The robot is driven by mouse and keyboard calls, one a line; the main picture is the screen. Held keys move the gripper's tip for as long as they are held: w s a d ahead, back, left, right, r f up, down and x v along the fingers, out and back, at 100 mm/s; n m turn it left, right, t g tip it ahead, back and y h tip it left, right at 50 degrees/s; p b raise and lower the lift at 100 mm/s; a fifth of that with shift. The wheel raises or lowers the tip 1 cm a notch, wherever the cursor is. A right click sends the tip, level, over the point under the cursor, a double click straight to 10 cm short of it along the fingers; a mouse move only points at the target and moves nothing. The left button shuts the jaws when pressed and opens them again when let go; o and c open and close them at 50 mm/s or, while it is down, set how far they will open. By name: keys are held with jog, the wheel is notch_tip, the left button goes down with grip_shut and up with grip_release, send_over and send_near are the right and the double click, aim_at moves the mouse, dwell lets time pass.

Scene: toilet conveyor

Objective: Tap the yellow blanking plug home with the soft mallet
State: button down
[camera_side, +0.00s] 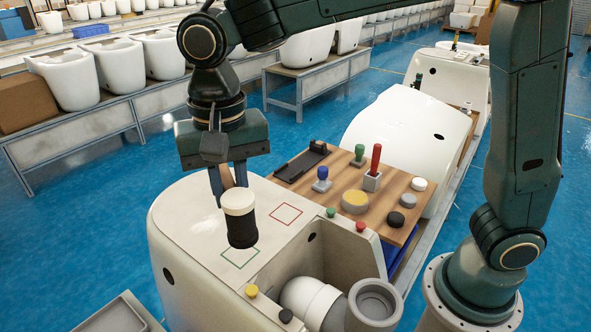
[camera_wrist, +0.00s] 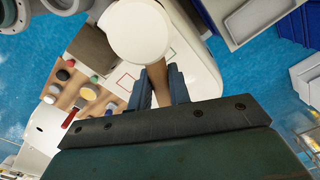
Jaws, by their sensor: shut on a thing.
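My gripper (camera_side: 228,180) is shut on the wooden handle (camera_wrist: 158,88) of the soft mallet. The mallet's head (camera_side: 240,218), black with a pale end, hangs over the white ceramic toilet body (camera_side: 185,225), near the green square outline. In the wrist view its round pale face (camera_wrist: 138,32) fills the upper middle. The yellow blanking plug (camera_side: 252,291) sits at the near edge of the toilet body, below the mallet head and apart from it in the side view. How deep it sits is hard to tell. I cannot make it out in the wrist view.
A black plug (camera_side: 286,315) is near the yellow one; green (camera_side: 331,212) and red (camera_side: 360,226) plugs line the opening. A wooden board (camera_side: 328,180) with stamps and discs lies behind. A grey pipe elbow (camera_side: 372,303) stands in front. A grey tray (camera_side: 118,318) is front left.

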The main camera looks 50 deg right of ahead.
jog(key=shift+f, duration=0.15)
jog(key=shift+f, duration=2.65)
jog(key=shift+f, duration=0.15)
jog(key=shift+f, duration=0.45)
jog(key=shift+r, duration=1.8)
jog(key=shift+f, duration=0.1)
jog(key=shift+f, duration=1.25)
jog(key=shift+f, duration=0.2)
